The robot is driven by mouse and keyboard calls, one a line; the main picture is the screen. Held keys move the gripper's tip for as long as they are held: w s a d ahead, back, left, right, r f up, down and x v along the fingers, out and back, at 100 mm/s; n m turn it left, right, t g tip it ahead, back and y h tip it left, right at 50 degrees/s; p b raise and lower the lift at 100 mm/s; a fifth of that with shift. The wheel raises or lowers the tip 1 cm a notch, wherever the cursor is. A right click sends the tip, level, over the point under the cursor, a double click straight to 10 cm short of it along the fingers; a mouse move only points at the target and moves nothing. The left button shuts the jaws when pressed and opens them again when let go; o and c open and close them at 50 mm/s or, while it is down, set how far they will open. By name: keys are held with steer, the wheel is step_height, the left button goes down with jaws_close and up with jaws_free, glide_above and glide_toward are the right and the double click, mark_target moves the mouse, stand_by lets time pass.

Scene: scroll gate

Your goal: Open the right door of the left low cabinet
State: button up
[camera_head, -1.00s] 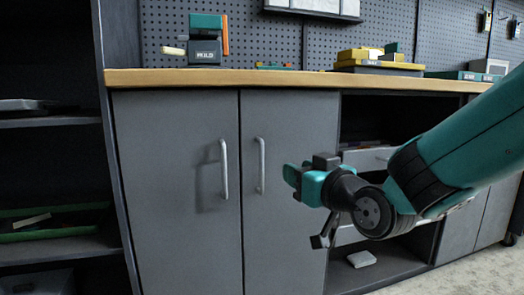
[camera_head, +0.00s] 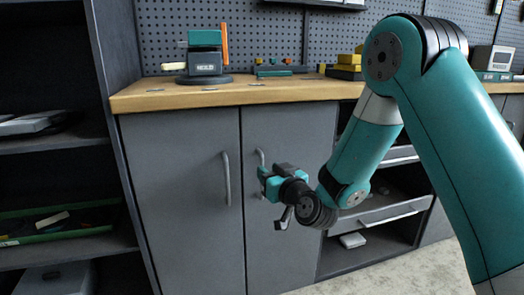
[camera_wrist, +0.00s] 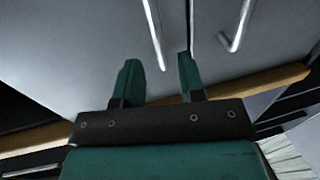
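The left low cabinet has two closed grey doors under a wooden top. The right door (camera_head: 290,232) has a vertical bar handle (camera_head: 260,155), its lower part hidden by my gripper (camera_head: 267,184). The left door (camera_head: 182,205) has its own handle (camera_head: 226,178). In the wrist view my gripper (camera_wrist: 157,62) is open, its two green fingers apart. The right door's handle (camera_wrist: 152,28) lines up between the fingertips, and the left door's handle (camera_wrist: 238,25) is across the door seam. I cannot tell whether a finger touches the handle.
Open shelves (camera_head: 60,145) stand left of the cabinet. To the right are drawers (camera_head: 395,208) and an open bay with a white item (camera_head: 352,240). A machine (camera_head: 205,55) and several small items stand on the wooden top (camera_head: 225,93). Floor shows at the lower right.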

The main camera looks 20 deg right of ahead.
steer(key=shift+w+a+p, duration=0.25)
steer(key=shift+w+p, duration=0.7)
steer(key=shift+w, duration=0.2)
steer(key=shift+w+a+p, duration=0.2)
steer(key=shift+w+p, duration=0.75)
steer(key=shift+w, duration=0.15)
jaws_close()
